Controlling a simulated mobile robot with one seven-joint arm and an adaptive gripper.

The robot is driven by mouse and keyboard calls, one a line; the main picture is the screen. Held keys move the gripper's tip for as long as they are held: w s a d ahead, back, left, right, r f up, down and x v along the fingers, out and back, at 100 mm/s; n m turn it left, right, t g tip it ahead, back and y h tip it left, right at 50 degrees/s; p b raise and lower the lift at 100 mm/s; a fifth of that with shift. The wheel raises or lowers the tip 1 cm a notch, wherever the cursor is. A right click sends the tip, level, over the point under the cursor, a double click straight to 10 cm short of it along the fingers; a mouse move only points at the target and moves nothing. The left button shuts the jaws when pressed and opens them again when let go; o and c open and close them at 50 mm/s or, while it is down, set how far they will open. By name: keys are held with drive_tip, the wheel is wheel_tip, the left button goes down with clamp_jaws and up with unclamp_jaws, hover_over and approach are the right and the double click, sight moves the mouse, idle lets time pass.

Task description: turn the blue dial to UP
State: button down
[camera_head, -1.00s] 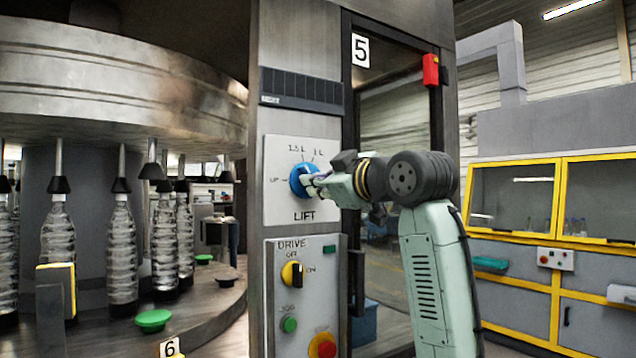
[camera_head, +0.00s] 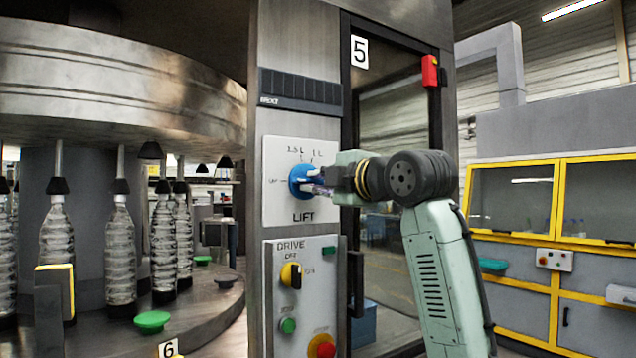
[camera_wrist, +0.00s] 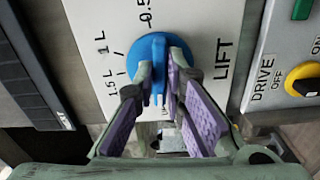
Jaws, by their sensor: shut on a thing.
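The blue dial (camera_head: 299,181) sits on the white LIFT plate (camera_head: 283,209) in the head view, with 1.5 L and 1 L marks above it and a small blurred mark, UP, at its left. My gripper (camera_head: 316,183) reaches it from the right and covers its right side. In the wrist view the dial (camera_wrist: 151,50) is at the top middle, with the two purple-padded fingers of my gripper (camera_wrist: 157,88) on either side of its raised grip. The gripper is shut on this grip. Which mark the dial points at is hard to tell; the fingers hide its lower part there.
Below is the DRIVE panel (camera_head: 271,305) with a yellow-black switch (camera_head: 291,275), a green button (camera_head: 288,325) and a red stop button (camera_head: 325,347). A bottle carousel (camera_head: 120,75) stands left. A door frame (camera_head: 350,110) with a red box (camera_head: 430,71) is behind my arm.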

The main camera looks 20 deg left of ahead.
drive_tip(key=shift+n, duration=0.6)
drive_tip(key=c, duration=1.7)
unclamp_jaws()
drive_tip(key=shift+o, duration=0.2)
drive_tip(key=shift+d, duration=0.1)
drive_tip(key=v, duration=1.2)
